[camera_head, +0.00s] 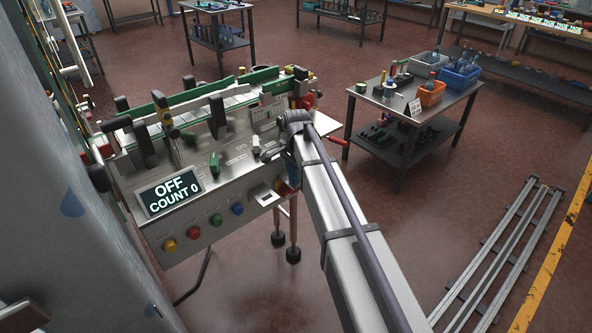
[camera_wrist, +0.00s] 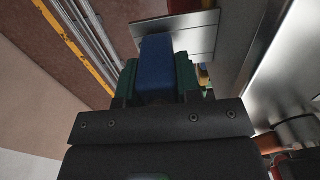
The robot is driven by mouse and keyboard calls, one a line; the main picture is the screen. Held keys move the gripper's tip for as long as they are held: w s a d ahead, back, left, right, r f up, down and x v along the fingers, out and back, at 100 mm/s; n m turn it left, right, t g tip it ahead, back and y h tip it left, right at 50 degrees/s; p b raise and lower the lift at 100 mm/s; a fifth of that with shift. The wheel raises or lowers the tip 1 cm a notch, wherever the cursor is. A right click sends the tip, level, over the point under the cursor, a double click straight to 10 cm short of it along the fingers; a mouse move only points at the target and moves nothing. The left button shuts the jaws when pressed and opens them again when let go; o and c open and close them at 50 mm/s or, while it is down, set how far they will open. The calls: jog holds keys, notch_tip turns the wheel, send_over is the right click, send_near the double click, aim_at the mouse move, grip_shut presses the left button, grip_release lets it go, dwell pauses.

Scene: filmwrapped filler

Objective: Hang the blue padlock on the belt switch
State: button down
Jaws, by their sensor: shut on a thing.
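In the wrist view, the blue padlock (camera_wrist: 156,65) sits between the green-sided fingers of my gripper (camera_wrist: 157,82), which is shut on it. Its blue body faces the camera; I cannot make out its shackle. A thin metal plate (camera_wrist: 198,33) lies just beyond the padlock; I cannot tell whether they touch. In the head view, my arm reaches to the front right corner of the machine and hides most of the gripper.
The machine's display (camera_head: 169,191) reads OFF, COUNT 0. Coloured buttons (camera_head: 194,233) line its front panel. Black clamps and green rails (camera_head: 210,98) stand on top. A side table (camera_head: 384,104) with bins is at the right. The floor between machine and floor rails (camera_head: 505,250) is mostly clear.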

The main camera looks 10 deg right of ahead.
jog(key=shift+f+b, duration=0.3)
dwell(0.4)
jog(key=c, duration=0.7)
grip_release()
jog(key=shift+c, duration=0.2)
notch_tip(320, 180, up, 11)
jog(key=p, duration=1.1)
jog(key=shift+f, duration=0.1)
